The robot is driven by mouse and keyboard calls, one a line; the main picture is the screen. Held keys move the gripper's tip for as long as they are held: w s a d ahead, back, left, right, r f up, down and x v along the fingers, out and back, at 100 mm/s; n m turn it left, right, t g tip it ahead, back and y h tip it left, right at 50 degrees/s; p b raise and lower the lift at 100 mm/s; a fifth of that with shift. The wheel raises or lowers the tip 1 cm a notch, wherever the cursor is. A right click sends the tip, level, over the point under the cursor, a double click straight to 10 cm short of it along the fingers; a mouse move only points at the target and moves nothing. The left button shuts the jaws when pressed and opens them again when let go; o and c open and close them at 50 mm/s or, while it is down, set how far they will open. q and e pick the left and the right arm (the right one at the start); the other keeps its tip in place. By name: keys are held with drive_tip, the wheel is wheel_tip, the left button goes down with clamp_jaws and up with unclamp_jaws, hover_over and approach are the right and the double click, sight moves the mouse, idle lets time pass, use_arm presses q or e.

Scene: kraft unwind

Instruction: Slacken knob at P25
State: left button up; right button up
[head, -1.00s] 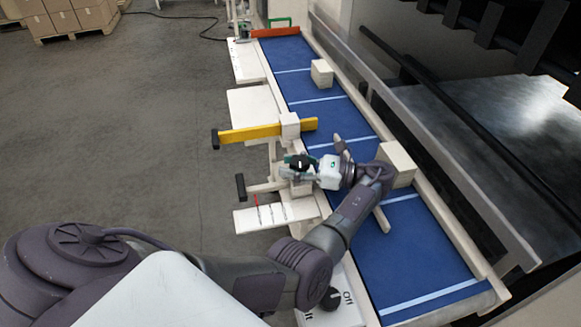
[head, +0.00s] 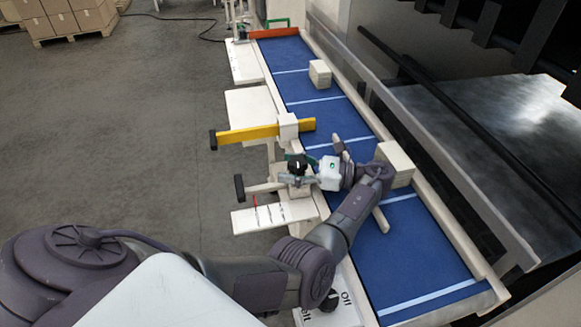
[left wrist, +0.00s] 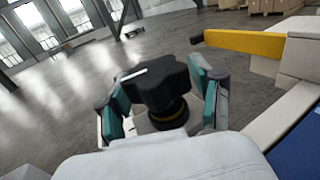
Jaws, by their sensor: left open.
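The black lobed knob (left wrist: 156,84) with a white mark on top fills the middle of the left wrist view. It sits on a dark stem with a yellowish ring at its base. In the head view the knob (head: 297,161) shows at the left edge of the blue belt. My left gripper (left wrist: 160,100) is open, with one teal-padded finger on each side of the knob. Small gaps seem to remain, but I cannot tell whether a finger touches. In the head view the left gripper (head: 302,170) reaches the knob from the right. No P25 label is readable.
A yellow bar (head: 250,133) crosses the belt's left edge beyond the knob. A black-ended lever (head: 240,187) and a small shelf with red and pale marks (head: 243,221) lie nearby. Boxes stand on the blue belt (head: 395,240). An Off switch (head: 330,300) is near the front.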

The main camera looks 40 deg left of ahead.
sight(290, 160)
use_arm(q)
drive_tip(key=shift+a, duration=0.1)
drive_tip(key=shift+r, duration=0.25)
wheel_tip(290, 160, up, 10)
drive_tip(key=shift+f, duration=0.2)
